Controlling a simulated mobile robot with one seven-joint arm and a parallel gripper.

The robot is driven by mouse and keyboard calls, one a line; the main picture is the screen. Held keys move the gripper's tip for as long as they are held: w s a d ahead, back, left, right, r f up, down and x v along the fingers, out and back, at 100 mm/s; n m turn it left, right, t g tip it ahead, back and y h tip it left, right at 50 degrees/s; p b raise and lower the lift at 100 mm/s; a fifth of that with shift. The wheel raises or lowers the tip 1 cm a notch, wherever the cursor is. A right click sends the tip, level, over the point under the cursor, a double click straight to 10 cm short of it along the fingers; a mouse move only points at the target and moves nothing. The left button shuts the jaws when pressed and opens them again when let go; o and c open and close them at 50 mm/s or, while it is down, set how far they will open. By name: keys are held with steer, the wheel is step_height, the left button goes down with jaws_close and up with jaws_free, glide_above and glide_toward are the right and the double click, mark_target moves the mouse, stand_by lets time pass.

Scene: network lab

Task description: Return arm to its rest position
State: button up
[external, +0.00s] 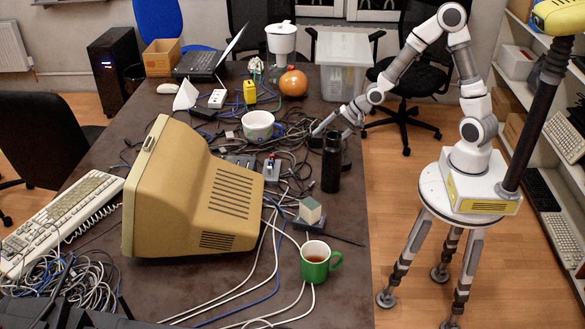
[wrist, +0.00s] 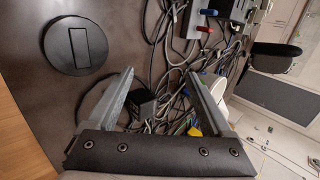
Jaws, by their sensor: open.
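My arm (external: 399,69) reaches from its white base over the right edge of the dark table (external: 350,262). My gripper (external: 334,128) is low over the tabletop, just behind the black bottle (external: 331,164) in the external view. In the wrist view, my gripper (wrist: 161,76) has its two grey fingers spread apart, with nothing held between them. Cables and a black adapter (wrist: 140,104) show beyond the fingers. A round black lid (wrist: 74,43), likely the bottle's top, is left of the fingers and apart from them.
Tangled cables lie mid-table. A bowl (external: 258,126), an orange pumpkin-like object (external: 293,83), a clear storage box (external: 343,62) and a filter jug (external: 281,44) stand nearby. A beige monitor (external: 190,195) and green mug (external: 316,262) are nearer the camera. Shelves stand at right.

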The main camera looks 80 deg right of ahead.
steer(key=s+a+r+n, duration=0.3)
steer(key=a+r+n, duration=0.4)
steer(key=r, duration=0.4)
steer(key=s+a+r+n, duration=0.2)
steer(key=a+r+n, duration=0.5)
steer(key=r, duration=0.4)
steer(key=s+d+f+n+g+h+b, duration=0.1)
steer(key=s+d+f+n, duration=0.15)
steer(key=s, duration=0.75)
steer(key=s+d+f+n+g+b, duration=0.1)
steer(key=s+d+f+g, duration=0.15)
steer(key=s, duration=0.75)
step_height(320, 180, up, 14)
steer(key=s+p, duration=0.1)
steer(key=p, duration=1.3)
steer(key=shift+d+t, duration=0.2)
steer(key=shift+t, duration=0.15)
steer(key=shift+f, duration=0.1)
